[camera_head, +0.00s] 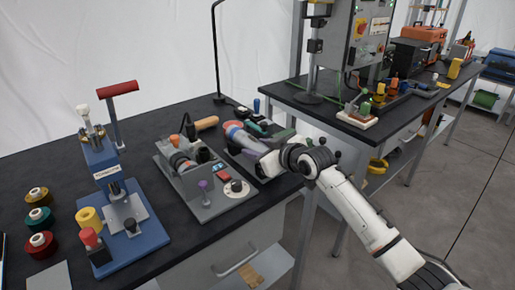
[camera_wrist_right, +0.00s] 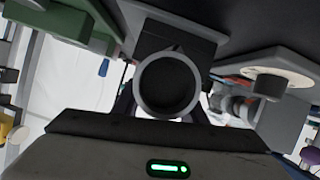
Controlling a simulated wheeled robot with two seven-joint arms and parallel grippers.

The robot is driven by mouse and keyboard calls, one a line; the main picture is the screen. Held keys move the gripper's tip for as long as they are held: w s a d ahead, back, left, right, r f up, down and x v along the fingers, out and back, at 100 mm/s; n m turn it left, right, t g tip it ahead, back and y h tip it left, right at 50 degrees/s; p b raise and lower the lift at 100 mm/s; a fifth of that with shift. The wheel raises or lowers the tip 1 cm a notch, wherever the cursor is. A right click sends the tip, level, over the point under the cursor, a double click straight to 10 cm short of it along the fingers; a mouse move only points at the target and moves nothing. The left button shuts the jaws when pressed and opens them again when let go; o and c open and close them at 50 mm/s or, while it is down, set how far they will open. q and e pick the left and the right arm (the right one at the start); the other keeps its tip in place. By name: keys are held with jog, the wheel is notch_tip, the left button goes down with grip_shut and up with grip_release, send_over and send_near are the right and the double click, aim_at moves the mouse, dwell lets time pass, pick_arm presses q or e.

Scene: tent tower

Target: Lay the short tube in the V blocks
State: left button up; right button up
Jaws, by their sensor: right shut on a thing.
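My right gripper (camera_head: 260,147) reaches in from the right over the back right of the near bench. It is shut on a tube. In the right wrist view the tube (camera_wrist_right: 137,88) appears end-on as a grey ring with a dark hollow, in front of the gripper body. In the head view a blue-grey cylinder with an orange-red end (camera_head: 233,128) lies just left of the gripper; I cannot tell whether it is the held tube. The V blocks cannot be made out clearly; the gripper and arm cover part of that area. My left gripper is not in view.
A grey fixture (camera_head: 207,198) with a knob and dial stands left of the gripper. A blue press (camera_head: 135,240) and several spools are further left. A second bench (camera_head: 290,96) with a control cabinet (camera_head: 367,38) stands behind right, across a gap.

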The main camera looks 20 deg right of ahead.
jog(key=shift+f, duration=0.2)
dwell(0.8)
jog(key=o, duration=1.4)
jog(key=shift+s+f, duration=0.1)
jog(key=shift+f, duration=0.1)
jog(key=v, duration=1)
jog(key=shift+r, duration=0.25)
jog(key=shift+f, duration=0.1)
